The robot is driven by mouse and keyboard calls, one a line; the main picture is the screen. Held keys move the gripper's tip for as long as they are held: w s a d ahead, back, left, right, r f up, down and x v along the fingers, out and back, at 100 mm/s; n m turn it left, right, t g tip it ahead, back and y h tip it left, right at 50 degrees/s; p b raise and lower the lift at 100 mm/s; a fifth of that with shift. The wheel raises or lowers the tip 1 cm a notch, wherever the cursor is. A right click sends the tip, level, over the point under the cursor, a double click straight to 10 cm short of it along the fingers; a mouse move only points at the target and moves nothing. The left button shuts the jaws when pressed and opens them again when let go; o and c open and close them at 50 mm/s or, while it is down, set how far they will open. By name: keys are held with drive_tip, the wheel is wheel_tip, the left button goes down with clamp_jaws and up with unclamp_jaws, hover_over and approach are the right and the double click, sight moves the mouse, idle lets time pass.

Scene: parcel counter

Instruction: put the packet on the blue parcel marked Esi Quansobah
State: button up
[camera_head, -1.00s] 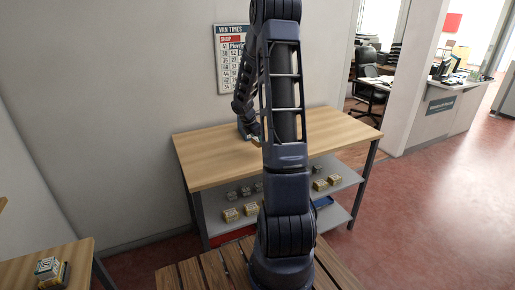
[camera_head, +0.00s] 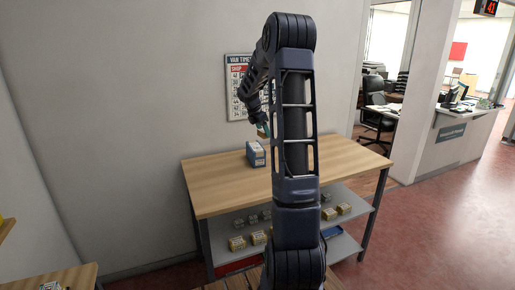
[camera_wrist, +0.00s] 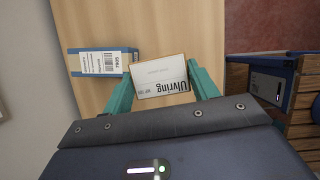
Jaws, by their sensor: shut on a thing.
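My gripper (camera_wrist: 161,88) is shut on a packet, its two teal fingers at the packet's sides. The packet (camera_wrist: 161,77) has a white label reading "Uhring" and brown edges. A blue parcel (camera_wrist: 76,63) with a white barcode label lies on the wooden table, left of the packet in the wrist view; the name on it is too small to read. In the head view the blue parcel (camera_head: 256,154) stands on the table near the wall. My gripper (camera_head: 263,130) is above it there, partly hidden by my arm, and the packet is hard to make out.
The wooden tabletop (camera_head: 222,182) is otherwise bare where it shows. A grey shelf (camera_head: 345,235) below holds several small boxes. In the wrist view another blue labelled item (camera_wrist: 268,85) shows at the right beside brown slats. A calendar (camera_head: 238,90) hangs on the wall behind.

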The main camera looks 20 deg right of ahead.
wheel_tip(320, 180, up, 7)
drive_tip(key=m, duration=0.1)
hover_over(257, 145)
drive_tip(key=s+a, duration=0.1)
drive_tip(key=a, duration=0.1)
wheel_tip(257, 145, down, 20)
drive_tip(key=shift+w+d+r, duration=0.15)
drive_tip(key=shift+r, duration=0.05)
drive_tip(key=shift+f, duration=0.15)
drive_tip(key=o, duration=1)
drive_tip(key=shift+o, duration=0.2)
